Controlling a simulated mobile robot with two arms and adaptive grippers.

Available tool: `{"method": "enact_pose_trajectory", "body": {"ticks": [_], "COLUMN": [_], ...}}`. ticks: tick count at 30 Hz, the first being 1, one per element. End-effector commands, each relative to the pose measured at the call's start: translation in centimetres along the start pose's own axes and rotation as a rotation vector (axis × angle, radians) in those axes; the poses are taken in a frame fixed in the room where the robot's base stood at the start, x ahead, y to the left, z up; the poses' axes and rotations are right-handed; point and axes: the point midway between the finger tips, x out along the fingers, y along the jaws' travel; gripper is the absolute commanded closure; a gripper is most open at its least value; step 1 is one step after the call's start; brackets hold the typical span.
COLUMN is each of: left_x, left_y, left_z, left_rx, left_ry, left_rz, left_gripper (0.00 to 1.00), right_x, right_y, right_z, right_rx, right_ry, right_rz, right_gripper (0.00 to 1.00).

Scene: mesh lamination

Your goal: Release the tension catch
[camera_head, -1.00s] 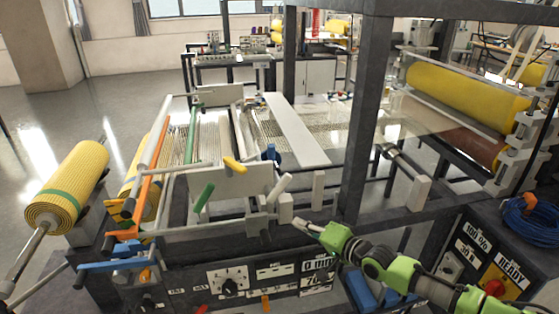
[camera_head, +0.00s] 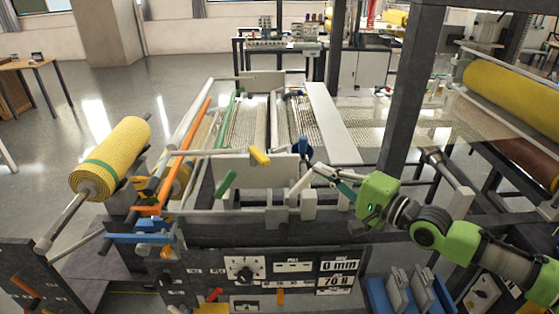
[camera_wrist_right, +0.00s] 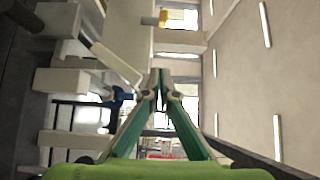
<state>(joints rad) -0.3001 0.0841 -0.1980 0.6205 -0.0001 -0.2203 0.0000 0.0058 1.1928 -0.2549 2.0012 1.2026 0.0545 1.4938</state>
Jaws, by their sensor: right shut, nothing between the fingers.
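My right gripper (camera_head: 318,168) is shut and empty. It is raised above the machine's front rail, close to a white lever (camera_head: 301,183) and a blue knob (camera_head: 305,148). In the right wrist view the shut fingertips (camera_wrist_right: 158,78) point past the white lever (camera_wrist_right: 116,62) and the blue part (camera_wrist_right: 119,97), both left of them. I see a gap there and no clear contact. A yellow handle (camera_head: 259,156) and a green handle (camera_head: 227,183) stand further left. None is clearly marked as the tension catch. My left gripper is not in view.
A yellow mesh roll (camera_head: 113,157) sits at the left, with orange and blue handles (camera_head: 140,238) below. A dark upright post (camera_head: 405,90) stands behind my right arm. The front panel (camera_head: 245,270) carries a dial and displays. Blue bins (camera_head: 405,295) are below.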

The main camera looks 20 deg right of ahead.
Motion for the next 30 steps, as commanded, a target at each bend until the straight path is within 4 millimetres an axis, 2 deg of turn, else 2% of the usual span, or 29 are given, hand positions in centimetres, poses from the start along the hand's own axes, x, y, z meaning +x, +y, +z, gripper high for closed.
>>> {"method": "enact_pose_trajectory", "body": {"ticks": [8,25,30], "left_x": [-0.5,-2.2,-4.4], "left_y": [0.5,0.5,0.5], "left_z": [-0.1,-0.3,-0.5], "left_rx": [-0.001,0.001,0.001], "left_ry": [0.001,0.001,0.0], "left_rz": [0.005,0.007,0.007], "left_gripper": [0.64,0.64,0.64], "right_x": [2.3,10.2,10.3], "right_y": [-0.3,-0.3,-0.4], "right_z": [0.0,0.1,1.9], "right_rx": [0.002,-0.001,0.004], "right_ry": [0.001,-0.001,-0.002], "right_rz": [-0.005,-0.002,0.0], "right_gripper": [1.0,1.0,1.0]}}
